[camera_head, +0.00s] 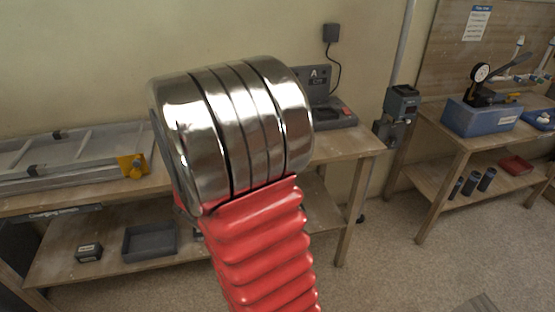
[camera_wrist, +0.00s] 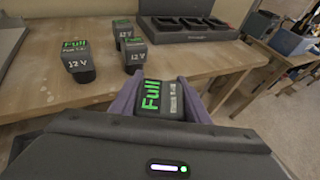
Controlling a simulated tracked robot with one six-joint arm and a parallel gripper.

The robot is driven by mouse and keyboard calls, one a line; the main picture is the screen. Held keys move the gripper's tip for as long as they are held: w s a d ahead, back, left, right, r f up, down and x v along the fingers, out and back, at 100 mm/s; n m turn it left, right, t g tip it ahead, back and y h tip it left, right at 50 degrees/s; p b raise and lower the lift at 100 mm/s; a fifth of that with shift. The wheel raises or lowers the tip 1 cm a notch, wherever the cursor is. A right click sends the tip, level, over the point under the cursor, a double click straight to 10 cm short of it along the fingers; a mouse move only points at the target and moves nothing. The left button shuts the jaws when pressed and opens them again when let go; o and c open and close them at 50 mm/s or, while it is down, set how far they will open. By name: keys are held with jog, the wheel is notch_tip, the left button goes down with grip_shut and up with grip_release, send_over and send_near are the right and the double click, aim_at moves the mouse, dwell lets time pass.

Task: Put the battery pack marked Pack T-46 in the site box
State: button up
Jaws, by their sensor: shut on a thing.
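In the wrist view my gripper (camera_wrist: 157,92) is shut on a dark grey battery pack (camera_wrist: 174,104) with a green "Full" display. Its small label is too small to read, so I cannot tell which pack it is. It is held by the bench's front edge. Three more packs stand on the bench: a front left one (camera_wrist: 76,60) and a middle one (camera_wrist: 134,55), both marked 12 V, and one behind (camera_wrist: 122,30). In the head view my red and metal arm hides the gripper. I cannot tell for certain which container is the site box.
A black multi-bay unit (camera_wrist: 180,32) sits at the bench's back. In the head view, an open grey tray (camera_head: 150,241) and a small dark block (camera_head: 88,252) lie on the lower shelf. A ladder (camera_head: 60,158) lies on the left bench. A blue box (camera_head: 480,117) stands on the right bench.

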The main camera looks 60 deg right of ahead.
jog(key=w+a+f+n+t+y, duration=0.2)
jog(key=w+a+n+y, duration=0.1)
jog(key=a, duration=0.9)
jog(key=w+a+f+n+t+y, duration=0.3)
jog(key=w+a, duration=0.1)
jog(key=a, duration=0.8)
jog(key=w+a+f+n+t+y, duration=0.2)
jog(key=w+a+f+n, duration=0.1)
jog(key=a, duration=0.9)
jog(key=shift+w+a+f+n+t+y, duration=0.2)
jog(key=shift+w+a+n+t+y, duration=0.15)
jog(key=shift+w+n, duration=0.35)
jog(key=shift+d, duration=0.1)
